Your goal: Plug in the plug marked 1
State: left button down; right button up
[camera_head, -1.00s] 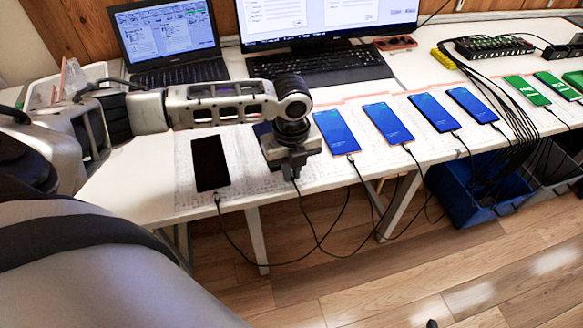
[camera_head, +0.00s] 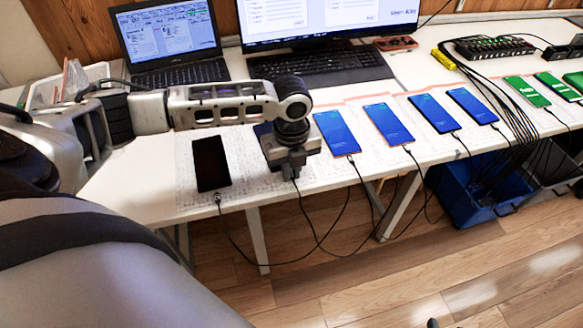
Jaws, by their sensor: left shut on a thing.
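My left gripper (camera_head: 292,172) points down at the near edge of the table and is shut on a cable plug. The plug is mostly hidden between the fingers, and its black cable (camera_head: 298,195) hangs below them. A phone (camera_head: 265,141) lies under this gripper and is largely covered by it, so I cannot tell whether the plug is in its port. To the left lies a phone with a dark screen (camera_head: 211,164), with a cable plug (camera_head: 218,199) at its near edge. No number mark is readable on any plug. My right gripper is out of view.
Several blue-screen phones (camera_head: 337,133) with cables lie to the right on the white table (camera_head: 150,190), then green-screen ones (camera_head: 526,91). A laptop (camera_head: 168,45), keyboard (camera_head: 318,65) and monitor stand behind. Blue bin (camera_head: 465,205) below; cables hang over the front edge.

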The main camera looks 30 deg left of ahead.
aim_at(292, 177)
pick_arm(q)
jog(key=p, duration=0.2)
jog(key=shift+w+a+p, duration=0.15)
jog(key=shift+a+p, duration=0.1)
jog(key=shift+p, duration=0.05)
dwell(3.2)
jog(key=c, duration=1.4)
grip_release()
jog(key=shift+c, duration=0.2)
jog(key=shift+s+d+r+p, duration=0.1)
jog(key=shift+d+r+p, duration=0.05)
jog(key=shift+r+p, duration=0.75)
jog(key=shift+s+d+r+p, duration=0.1)
jog(key=shift+r+p, duration=0.7)
jog(key=shift+p, duration=0.25)
jog(key=shift+s+d+r+p, duration=0.1)
jog(key=shift+d+r+p, duration=0.05)
jog(key=shift+r+p, duration=0.75)
jog(key=shift+f, duration=0.1)
